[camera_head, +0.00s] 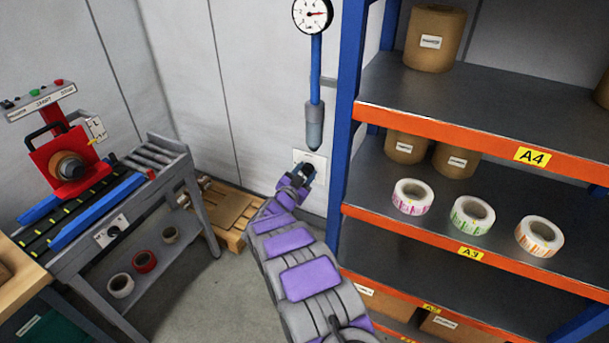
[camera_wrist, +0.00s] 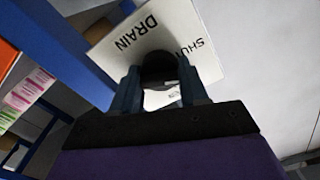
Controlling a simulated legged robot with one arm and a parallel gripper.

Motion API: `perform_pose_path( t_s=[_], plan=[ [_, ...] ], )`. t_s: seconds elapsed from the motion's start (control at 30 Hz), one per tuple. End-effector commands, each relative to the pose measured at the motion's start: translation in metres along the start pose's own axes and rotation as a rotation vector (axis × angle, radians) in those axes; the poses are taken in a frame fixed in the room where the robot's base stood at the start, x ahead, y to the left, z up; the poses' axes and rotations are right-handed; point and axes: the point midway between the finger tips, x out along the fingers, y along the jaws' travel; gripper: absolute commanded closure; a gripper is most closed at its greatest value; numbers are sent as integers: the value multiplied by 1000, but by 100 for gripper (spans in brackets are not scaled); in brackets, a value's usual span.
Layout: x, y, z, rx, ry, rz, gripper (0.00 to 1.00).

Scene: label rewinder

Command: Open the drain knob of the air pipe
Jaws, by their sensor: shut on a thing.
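The drain knob (camera_wrist: 159,68) is a dark round knob in the wrist view, in front of a white plate (camera_wrist: 110,45) lettered DRAIN and SHUT. My gripper (camera_wrist: 160,85) has its two fingers on either side of the knob and is shut on it. In the head view my gripper (camera_head: 299,175) is at the plate (camera_head: 318,160) on the wall, and it hides most of the knob. The blue air pipe (camera_head: 315,70) runs down the wall above, from a round gauge (camera_head: 313,14) to a grey-blue bowl (camera_head: 314,127). Which way the knob points is unclear.
A blue and orange shelf rack (camera_head: 440,130) with label rolls stands close to the right of my arm. A rewinder bench (camera_head: 75,250) stands at the left. A wooden pallet (camera_head: 225,210) lies by the wall. Bare floor shows between bench and arm.

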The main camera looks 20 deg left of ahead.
Motion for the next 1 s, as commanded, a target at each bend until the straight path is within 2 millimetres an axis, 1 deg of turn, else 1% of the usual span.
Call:
perform_pose_path(
  t_s=[0.03,0.7,1.0],
  plan=[
    [-1,-1,2,44,-2,-3,87],
    [-1,3,6,680,-4,-1,87],
    [-1,4,7,937,-6,1,87]
  ],
)
